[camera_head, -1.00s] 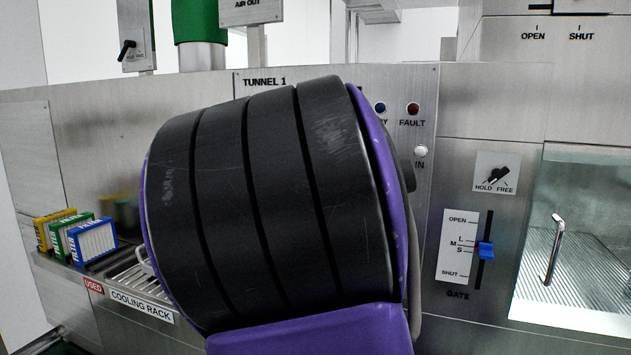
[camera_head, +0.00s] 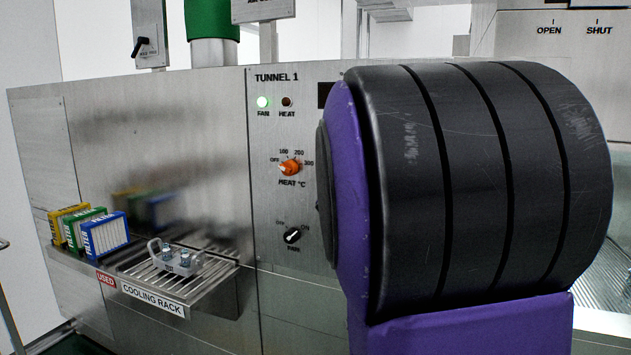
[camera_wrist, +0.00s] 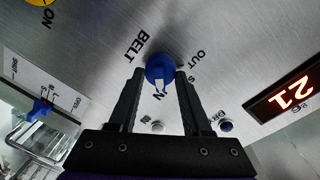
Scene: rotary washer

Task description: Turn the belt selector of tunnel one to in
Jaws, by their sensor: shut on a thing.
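In the wrist view, the blue belt selector knob (camera_wrist: 160,67) sits on the steel panel beside the BELT label. My gripper (camera_wrist: 160,76) is shut on this knob, with one dark finger on each side. A white mark shows on the knob's lower side in the picture. The OUT label (camera_wrist: 198,58) is at its right, and other lettering near it is partly hidden by the fingers. I cannot tell for sure which setting the knob points to. In the head view, my arm hides the gripper and selector. The TUNNEL 1 panel (camera_head: 270,130) shows left of the arm.
The orange heat knob (camera_head: 290,168) and black fan knob (camera_head: 292,236) are left of my arm. The cooling rack (camera_head: 225,272) juts out lower left, with filter boxes (camera_head: 105,236) beside it. A red display (camera_wrist: 291,93) and blue gate slider (camera_wrist: 40,110) show in the wrist view.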

